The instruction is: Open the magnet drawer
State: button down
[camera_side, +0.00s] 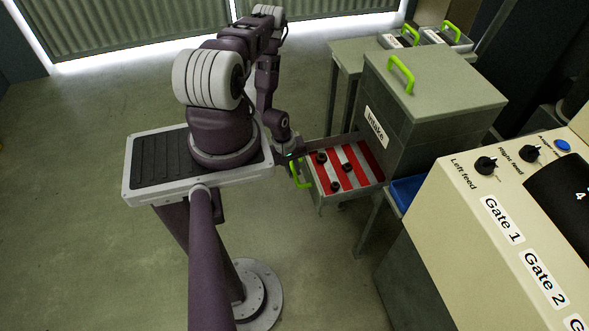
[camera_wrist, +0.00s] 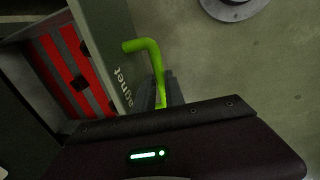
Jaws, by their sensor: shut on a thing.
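The magnet drawer (camera_side: 338,190) stands pulled out from the grey cabinet marked "Intake". My gripper (camera_wrist: 163,95) is shut on the handle. Its fingers are partly hidden behind the gripper body. In the side view my wrist is at the drawer's front left corner.
The cabinet (camera_side: 430,85) has a green handle on top. A blue tray (camera_side: 405,192) sits just right of the drawer. A beige control panel (camera_side: 490,215) with knobs and "Gate" labels fills the right. Open floor lies left of and below the drawer.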

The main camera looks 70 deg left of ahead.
jog(key=c, duration=1.4)
grip_release()
notch_tip(320, 180, up, 7)
jog(key=s, duration=0.1)
jog(key=shift+s, duration=0.15)
